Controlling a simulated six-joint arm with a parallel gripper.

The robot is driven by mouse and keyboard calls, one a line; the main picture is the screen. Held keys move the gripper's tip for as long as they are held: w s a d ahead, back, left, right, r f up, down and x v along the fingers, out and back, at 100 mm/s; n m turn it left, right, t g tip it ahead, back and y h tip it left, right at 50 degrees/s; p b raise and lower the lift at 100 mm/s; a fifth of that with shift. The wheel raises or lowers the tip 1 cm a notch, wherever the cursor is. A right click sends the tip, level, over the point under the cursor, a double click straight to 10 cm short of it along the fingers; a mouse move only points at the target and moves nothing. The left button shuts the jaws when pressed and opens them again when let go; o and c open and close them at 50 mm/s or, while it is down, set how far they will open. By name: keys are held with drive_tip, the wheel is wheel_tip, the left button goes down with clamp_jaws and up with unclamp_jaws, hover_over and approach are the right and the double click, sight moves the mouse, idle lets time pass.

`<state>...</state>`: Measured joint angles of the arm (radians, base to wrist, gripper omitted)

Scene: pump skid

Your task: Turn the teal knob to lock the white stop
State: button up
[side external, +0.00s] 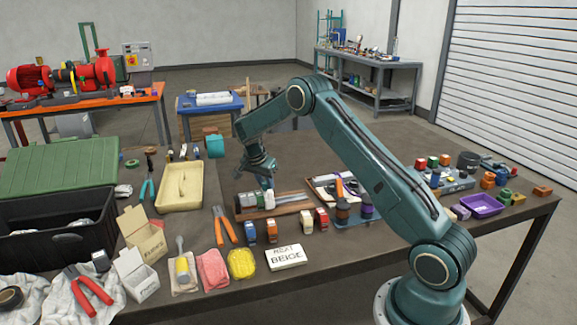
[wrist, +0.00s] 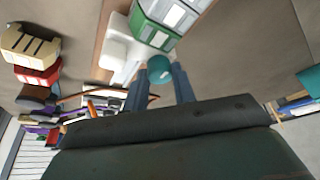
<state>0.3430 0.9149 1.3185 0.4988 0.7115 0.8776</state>
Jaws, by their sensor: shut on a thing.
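The teal knob (wrist: 159,68) shows in the wrist view between the two fingers of my gripper (wrist: 160,76), which is shut on it. The white stop (wrist: 122,50) is just left of the knob, next to a green block with pale panels (wrist: 160,20). In the side external view my gripper (side external: 267,184) points down at the wooden rail holder (side external: 290,208), by the white stop (side external: 268,196). The knob is hidden there by my gripper, and its turn angle cannot be told.
A white card marked BEIGE (side external: 286,256) lies nearer. A cream tray (side external: 182,187) is left, and a tray with spools (side external: 345,190) is close right.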

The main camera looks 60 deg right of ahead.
drive_tip(key=o, duration=1)
drive_tip(key=v, duration=1.4)
drive_tip(key=shift+f, duration=0.1)
drive_tip(key=shift+a, duration=0.1)
